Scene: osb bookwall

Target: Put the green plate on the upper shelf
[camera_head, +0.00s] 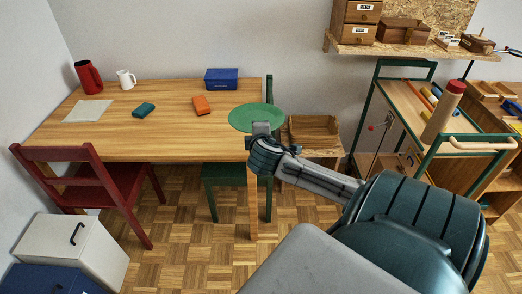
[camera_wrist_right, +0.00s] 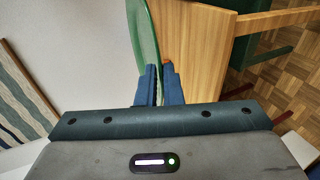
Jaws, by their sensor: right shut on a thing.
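The green plate (camera_head: 256,116) is at the right end of the wooden table in the head view, overlapping the table's edge. My right gripper (camera_head: 262,128) is shut on the plate's near rim. In the right wrist view the plate (camera_wrist_right: 144,38) shows nearly edge-on between the two blue fingers (camera_wrist_right: 158,84). I cannot tell exactly how high it is above the tabletop. A wall shelf (camera_head: 388,50) is at the upper right, bearing a small drawer box (camera_head: 354,22) and wooden boxes. My left gripper is not in view.
The table (camera_head: 180,127) bears a red jug (camera_head: 88,77), a white mug (camera_head: 126,79), a blue box (camera_head: 221,78) and an orange block (camera_head: 202,105). A green-framed trolley (camera_head: 402,95) with a red-capped cylinder (camera_head: 443,112) stands below the shelf. A wooden crate (camera_head: 313,130) is right of the plate.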

